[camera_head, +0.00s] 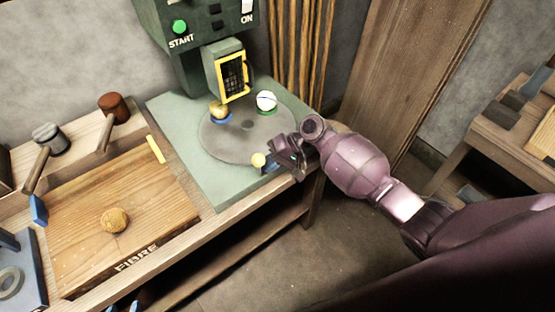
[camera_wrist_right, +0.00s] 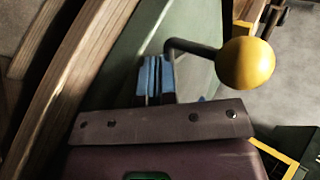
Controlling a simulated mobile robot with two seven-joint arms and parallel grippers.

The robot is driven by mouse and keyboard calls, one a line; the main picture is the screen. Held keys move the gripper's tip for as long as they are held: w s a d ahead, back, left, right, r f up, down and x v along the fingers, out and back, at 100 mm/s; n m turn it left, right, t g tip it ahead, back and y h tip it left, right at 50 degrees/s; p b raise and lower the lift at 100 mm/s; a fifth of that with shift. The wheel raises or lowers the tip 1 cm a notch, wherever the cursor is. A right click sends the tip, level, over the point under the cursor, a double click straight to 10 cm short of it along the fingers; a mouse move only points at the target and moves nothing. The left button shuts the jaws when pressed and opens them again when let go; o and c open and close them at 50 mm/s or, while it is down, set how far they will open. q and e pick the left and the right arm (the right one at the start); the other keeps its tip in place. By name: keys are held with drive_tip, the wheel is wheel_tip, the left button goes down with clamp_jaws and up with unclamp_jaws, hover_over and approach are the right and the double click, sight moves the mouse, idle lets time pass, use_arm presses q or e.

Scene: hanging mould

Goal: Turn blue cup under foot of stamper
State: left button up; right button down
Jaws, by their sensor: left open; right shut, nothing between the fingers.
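The blue cup (camera_head: 221,125) sits on the grey turntable (camera_head: 235,147) with a golden ball in it, just in front of the lower edge of the stamper's yellow-framed guard (camera_head: 231,77). The stamper's foot itself is hidden. A yellow knob (camera_head: 258,160) stands at the turntable's near edge; in the right wrist view the knob (camera_wrist_right: 246,63) is on a bent grey rod. My right gripper (camera_head: 270,168) is shut and empty beside the knob; its blue fingers (camera_wrist_right: 155,80) are together close to the rod. My left gripper is not in view.
A green cup (camera_head: 266,109) with a white ball stands on the turntable, right of the blue cup. A wooden tray (camera_head: 75,200) marked FIBRE holds a round brown lump (camera_head: 114,220). Mallets (camera_head: 112,108) lie behind it. A wooden post stands behind my right arm.

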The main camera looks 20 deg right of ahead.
drive_tip(key=a+m+t+p, duration=0.1)
drive_tip(key=a+p, duration=0.1)
drive_tip(key=a, duration=0.1)
drive_tip(key=shift+a+r+m+t, duration=0.15)
drive_tip(key=shift+r+m+t, duration=0.05)
drive_tip(key=shift+m+t, duration=0.2)
drive_tip(key=shift+w+a+f+m+t+h+p, duration=0.15)
drive_tip(key=shift+a+m+t+h+p, duration=0.15)
drive_tip(key=shift+a+m+t+p, duration=0.55)
drive_tip(key=shift+w+a, duration=0.15)
drive_tip(key=shift+a, duration=0.7)
drive_tip(key=shift+w+a, duration=0.25)
drive_tip(key=shift+a, duration=0.7)
drive_tip(key=shift+s+f, duration=0.1)
